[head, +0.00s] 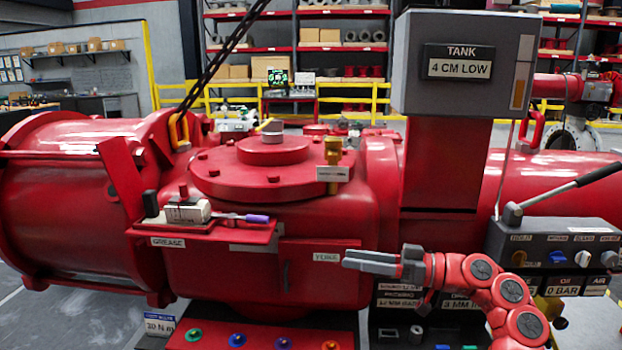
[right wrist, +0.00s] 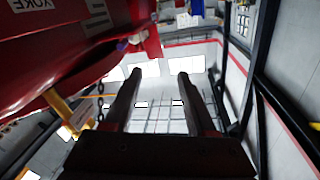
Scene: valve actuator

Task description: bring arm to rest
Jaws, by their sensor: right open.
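My right gripper (head: 372,262) comes in from the lower right in the head view. Its grey fingers point left, in front of the red actuator body (head: 310,235) and just right of the YOKE label (head: 326,257). In the right wrist view its two dark fingers (right wrist: 158,95) stand apart with nothing between them. The red arm (head: 485,285) behind it is mine and is bent at the lower right. My left gripper is not in view.
A red shelf (head: 262,232) on the actuator holds a grease item (head: 187,212) and a purple-handled tool (head: 256,218). A grey control box (head: 560,250) with knobs and a lever stands right of my arm. A TANK box (head: 455,95) is above. Coloured caps (head: 238,340) sit below.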

